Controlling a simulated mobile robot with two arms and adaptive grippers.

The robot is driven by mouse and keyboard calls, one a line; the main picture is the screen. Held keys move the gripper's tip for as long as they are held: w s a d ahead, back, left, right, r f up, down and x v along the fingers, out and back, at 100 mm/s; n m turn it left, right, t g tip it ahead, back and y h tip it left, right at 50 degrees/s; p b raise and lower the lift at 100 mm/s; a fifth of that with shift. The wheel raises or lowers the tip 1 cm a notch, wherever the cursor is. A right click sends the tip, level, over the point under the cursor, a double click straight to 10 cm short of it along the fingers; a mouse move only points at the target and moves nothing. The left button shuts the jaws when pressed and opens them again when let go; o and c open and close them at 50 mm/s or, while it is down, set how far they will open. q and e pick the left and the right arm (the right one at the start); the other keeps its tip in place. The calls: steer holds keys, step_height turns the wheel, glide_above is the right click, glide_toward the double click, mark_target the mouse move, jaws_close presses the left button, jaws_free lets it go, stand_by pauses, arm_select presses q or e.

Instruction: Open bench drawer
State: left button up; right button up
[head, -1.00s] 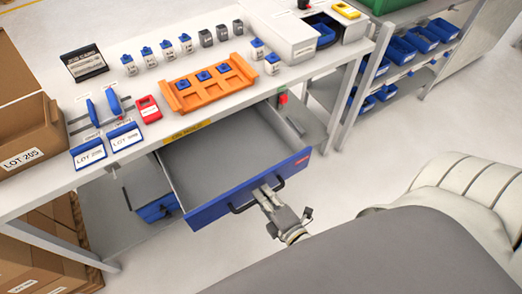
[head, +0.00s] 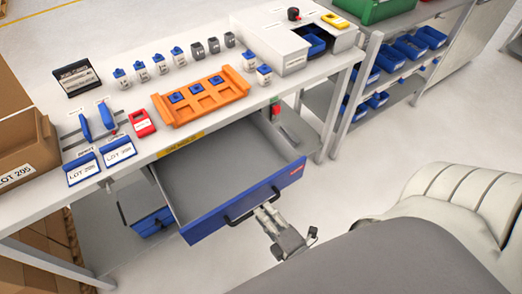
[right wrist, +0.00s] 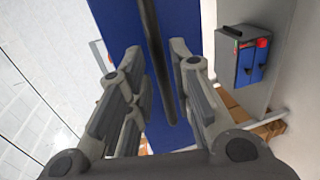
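The bench drawer is pulled well out from under the white bench, and its grey interior (head: 215,170) is empty. Its blue front (head: 205,224) has a dark bar handle (head: 277,191). The blue front (right wrist: 118,20) and the handle bar (right wrist: 151,40) also show in the right wrist view. My right gripper (head: 266,211) is just outside the handle. In the right wrist view my right gripper (right wrist: 157,58) has its fingers apart, one on each side of the bar, with gaps to it. My left gripper is not in view.
A lower blue drawer (head: 153,222) stands at left. A shelf with blue bins (head: 410,46) is right. Floor right of the drawer is clear.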

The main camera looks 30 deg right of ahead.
steer(key=v, duration=0.8)
steer(key=shift+s, duration=0.3)
